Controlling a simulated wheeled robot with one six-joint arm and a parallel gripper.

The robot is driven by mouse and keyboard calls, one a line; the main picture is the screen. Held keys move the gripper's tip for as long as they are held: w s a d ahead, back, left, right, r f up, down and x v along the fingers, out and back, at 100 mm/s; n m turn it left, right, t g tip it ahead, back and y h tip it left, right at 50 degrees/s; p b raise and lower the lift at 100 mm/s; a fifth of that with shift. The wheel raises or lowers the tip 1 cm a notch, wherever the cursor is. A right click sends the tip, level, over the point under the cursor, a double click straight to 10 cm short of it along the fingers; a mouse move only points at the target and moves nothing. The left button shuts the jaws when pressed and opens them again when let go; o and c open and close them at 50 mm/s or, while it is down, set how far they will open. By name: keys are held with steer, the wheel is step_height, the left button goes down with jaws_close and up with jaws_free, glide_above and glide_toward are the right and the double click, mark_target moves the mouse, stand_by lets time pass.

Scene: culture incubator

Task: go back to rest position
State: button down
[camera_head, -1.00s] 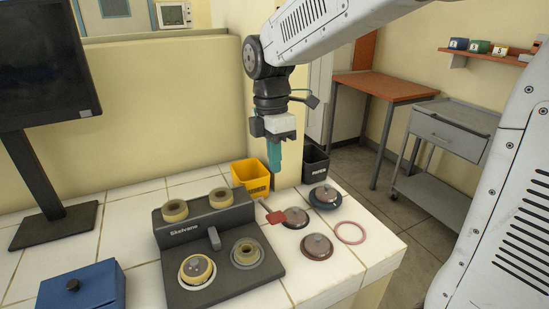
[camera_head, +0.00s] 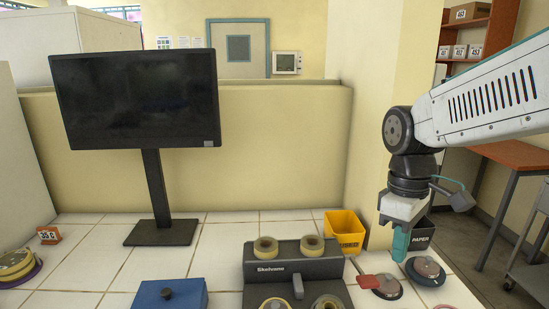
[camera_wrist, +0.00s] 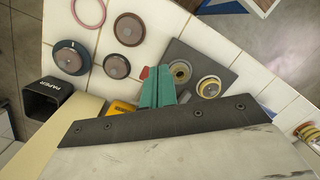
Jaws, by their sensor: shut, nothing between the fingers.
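My gripper (camera_head: 400,245) hangs at the right of the head view with its teal fingers pointing down, shut and empty. It is above the far right part of the white tiled counter, between the yellow bin and the black bin in the picture. In the wrist view the closed teal fingers (camera_wrist: 157,88) show at the centre, with the counter below them. Nothing is held. In the wrist view the fingers overlap part of a red-ended tool and the grey device, so these are partly hidden.
A grey device (camera_head: 287,268) with several tan rings stands on the counter. Around are a yellow bin (camera_head: 345,232), a black PAPER bin (camera_wrist: 47,97), round lidded discs (camera_head: 425,270), a pink ring (camera_wrist: 89,12), a monitor (camera_head: 138,98) and a blue box (camera_head: 170,295).

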steer(key=s+d+m+t, duration=0.3)
steer(key=s+m, duration=0.5)
steer(key=s, duration=0.6)
steer(key=shift+s+d+r+m, duration=0.3)
steer(key=shift+s+d+r, duration=0.05)
